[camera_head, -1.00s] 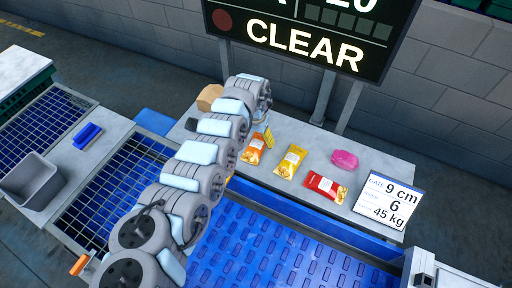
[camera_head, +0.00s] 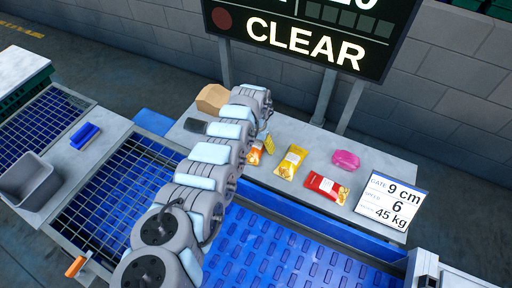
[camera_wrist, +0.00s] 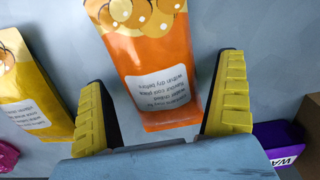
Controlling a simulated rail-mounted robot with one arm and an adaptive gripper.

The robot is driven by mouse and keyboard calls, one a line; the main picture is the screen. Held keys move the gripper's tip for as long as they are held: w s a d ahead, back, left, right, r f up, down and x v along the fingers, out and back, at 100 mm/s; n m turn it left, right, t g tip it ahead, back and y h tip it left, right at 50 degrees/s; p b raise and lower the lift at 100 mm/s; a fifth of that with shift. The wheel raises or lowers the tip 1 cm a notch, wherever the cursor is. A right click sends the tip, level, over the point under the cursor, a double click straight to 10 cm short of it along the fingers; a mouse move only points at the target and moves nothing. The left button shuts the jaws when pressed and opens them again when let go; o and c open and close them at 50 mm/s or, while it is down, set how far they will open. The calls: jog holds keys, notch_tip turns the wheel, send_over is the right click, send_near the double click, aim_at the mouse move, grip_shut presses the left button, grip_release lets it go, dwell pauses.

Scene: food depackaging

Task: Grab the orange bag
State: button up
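The orange bag (camera_wrist: 155,60) lies on the grey table, its white label facing up. In the wrist view its near end lies between the two yellow fingers of my gripper (camera_wrist: 165,115), with a gap on both sides. My gripper is open and I see no contact with the bag. In the head view the orange bag (camera_head: 254,154) is partly hidden behind my arm, and only a small part of my gripper (camera_head: 268,142) shows beside it.
A yellow bag (camera_head: 291,163), a red bag (camera_head: 326,187) and a pink item (camera_head: 346,160) lie to the right on the table. A brown box (camera_head: 212,98) stands at the back left. In the wrist view a purple item (camera_wrist: 279,141) is near the right finger.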

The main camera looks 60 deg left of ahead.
jog(key=c, duration=1.1)
